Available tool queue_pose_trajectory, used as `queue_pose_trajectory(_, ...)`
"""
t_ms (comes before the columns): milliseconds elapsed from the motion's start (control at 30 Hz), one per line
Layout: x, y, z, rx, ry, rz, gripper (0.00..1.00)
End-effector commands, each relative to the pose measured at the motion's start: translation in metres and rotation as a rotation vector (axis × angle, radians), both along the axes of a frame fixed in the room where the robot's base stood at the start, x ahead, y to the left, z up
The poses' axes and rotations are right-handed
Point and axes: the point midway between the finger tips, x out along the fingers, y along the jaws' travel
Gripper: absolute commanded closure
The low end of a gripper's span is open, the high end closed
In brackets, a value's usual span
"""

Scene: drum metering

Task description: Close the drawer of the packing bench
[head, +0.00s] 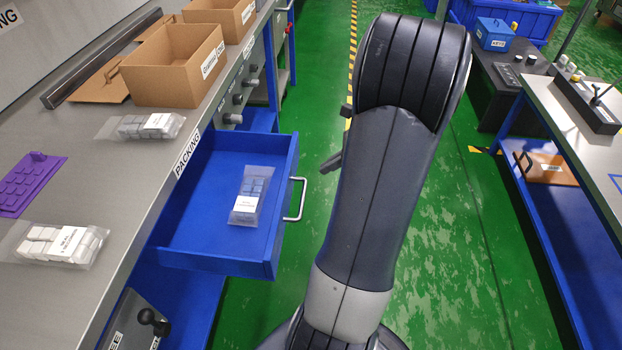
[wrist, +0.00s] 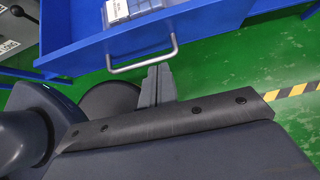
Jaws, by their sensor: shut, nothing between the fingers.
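The blue drawer (head: 218,262) of the packing bench (head: 150,206) stands pulled out. A clear bag of small grey parts with a white label (head: 249,196) lies in it. The drawer's silver bar handle (head: 298,199) is on its front, facing right. In the wrist view the drawer (wrist: 85,58) and its handle (wrist: 146,60) are at the top. My gripper (wrist: 158,72) is shut and empty, its tips close to the handle's bar; I cannot tell whether they touch it. In the head view my arm hides most of the gripper; only dark finger parts (head: 332,163) show right of the handle.
The bench top carries cardboard boxes (head: 172,75), bagged parts (head: 62,243) and a purple tray (head: 28,180). A control lever (head: 152,322) is below the drawer. Another bench (head: 590,150) stands at right. Green floor lies between the benches.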

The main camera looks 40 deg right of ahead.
Motion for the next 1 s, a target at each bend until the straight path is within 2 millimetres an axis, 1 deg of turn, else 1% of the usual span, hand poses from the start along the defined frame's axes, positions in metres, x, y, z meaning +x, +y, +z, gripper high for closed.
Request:
queue_pose_trajectory(167,0.013,0.013,-0.019,0.001,0.001,0.004,1.0)
queue_pose_trajectory(333,0.031,0.027,-0.043,0.001,0.002,0.006,1.0)
queue_pose_trajectory(500,0.044,0.039,-0.06,0.0,0.002,0.006,1.0)
queue_pose_trajectory(700,0.052,0.045,-0.068,-0.002,0.001,0.005,1.0)
queue_pose_trajectory(1000,0.052,0.045,-0.069,-0.003,0.001,0.004,1.0)
